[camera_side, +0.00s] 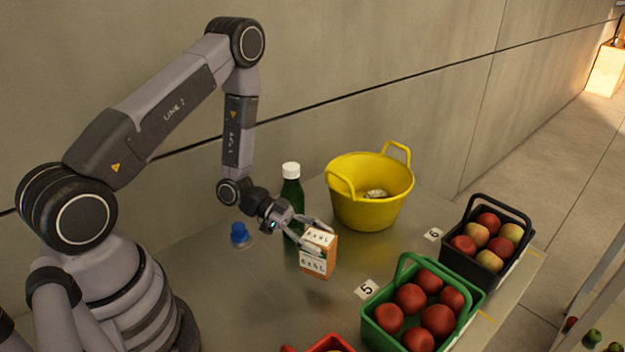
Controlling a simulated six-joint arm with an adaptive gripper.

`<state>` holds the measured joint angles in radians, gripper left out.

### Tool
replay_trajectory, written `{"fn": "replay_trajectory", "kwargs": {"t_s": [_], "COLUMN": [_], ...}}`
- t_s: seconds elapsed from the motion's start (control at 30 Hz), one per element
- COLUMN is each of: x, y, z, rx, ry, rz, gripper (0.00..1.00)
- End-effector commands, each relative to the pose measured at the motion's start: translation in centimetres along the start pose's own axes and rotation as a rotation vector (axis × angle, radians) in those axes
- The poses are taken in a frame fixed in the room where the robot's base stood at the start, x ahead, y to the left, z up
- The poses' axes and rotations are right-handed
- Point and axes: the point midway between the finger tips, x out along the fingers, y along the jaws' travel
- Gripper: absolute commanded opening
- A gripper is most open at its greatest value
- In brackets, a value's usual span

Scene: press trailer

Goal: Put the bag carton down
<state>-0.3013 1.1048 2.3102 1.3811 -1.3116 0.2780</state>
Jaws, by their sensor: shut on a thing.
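The bag carton (318,258) is a small orange-brown box with white printed labels, right of the middle in the side view. My gripper (311,226) is shut on its upper part and holds it tilted slightly. The carton appears to be a little above the metal table (230,300), though the exact gap under it is hard to tell. The finger on the far side is partly hidden by the carton.
A green bottle with a white cap (291,190) stands just behind my gripper. A yellow tub (362,208), a blue object (240,234), a black basket (484,272), a green basket (385,338) and a red container (318,347) surround it. Bare table lies at front left.

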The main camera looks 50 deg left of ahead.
Motion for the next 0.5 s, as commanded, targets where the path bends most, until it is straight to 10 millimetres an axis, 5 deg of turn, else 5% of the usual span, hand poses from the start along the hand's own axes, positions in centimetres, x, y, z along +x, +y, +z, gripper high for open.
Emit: {"fn": "replay_trajectory", "kwargs": {"t_s": [0.3, 0.5], "x": [1.3, 1.5], "y": [-0.1, -0.1], "z": [4.0, 4.8], "rx": [-0.001, 0.002], "ry": [0.001, 0.002], "rz": [-0.001, -0.002], "gripper": [0.09, 0.09]}}
